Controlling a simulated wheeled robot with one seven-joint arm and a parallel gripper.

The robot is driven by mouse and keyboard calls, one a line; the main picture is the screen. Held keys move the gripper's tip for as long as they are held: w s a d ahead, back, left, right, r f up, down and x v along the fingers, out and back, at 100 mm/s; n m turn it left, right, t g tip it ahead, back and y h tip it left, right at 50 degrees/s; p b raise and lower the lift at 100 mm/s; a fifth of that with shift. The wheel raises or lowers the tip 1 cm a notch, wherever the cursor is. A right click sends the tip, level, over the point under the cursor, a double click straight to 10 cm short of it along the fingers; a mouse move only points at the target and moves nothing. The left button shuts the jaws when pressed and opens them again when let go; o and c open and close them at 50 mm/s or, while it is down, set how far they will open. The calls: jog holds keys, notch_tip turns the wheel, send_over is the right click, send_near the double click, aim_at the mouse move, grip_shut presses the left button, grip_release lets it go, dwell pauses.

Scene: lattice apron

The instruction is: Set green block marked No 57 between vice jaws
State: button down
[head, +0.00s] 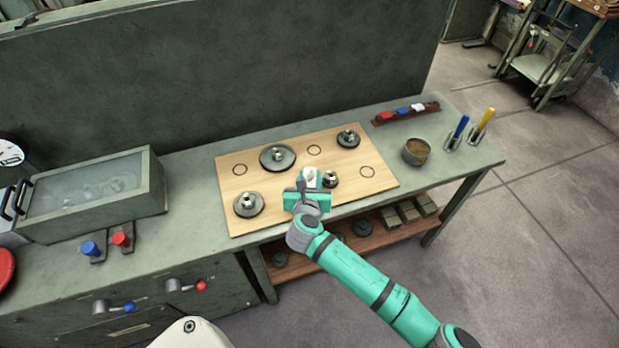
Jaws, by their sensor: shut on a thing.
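My gripper (309,184) is teal and hangs over the wooden board (285,212) on the bench. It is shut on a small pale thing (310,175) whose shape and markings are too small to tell. I cannot make out a green block marked No 57 in this view. No vice jaws can be recognised either. The gripper and arm hide part of the board's front edge.
Dark discs with metal knobs stand on the board, including a large one (277,158) and one (330,179) close beside my gripper. A glass-topped case (90,190) is at left.

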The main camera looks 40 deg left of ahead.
dwell(0.3)
jog(key=c, duration=1.5)
grip_release()
jog(key=shift+f, duration=0.1)
jog(key=shift+r, duration=0.2)
jog(key=v, duration=1.2)
jog(key=shift+f, duration=0.1)
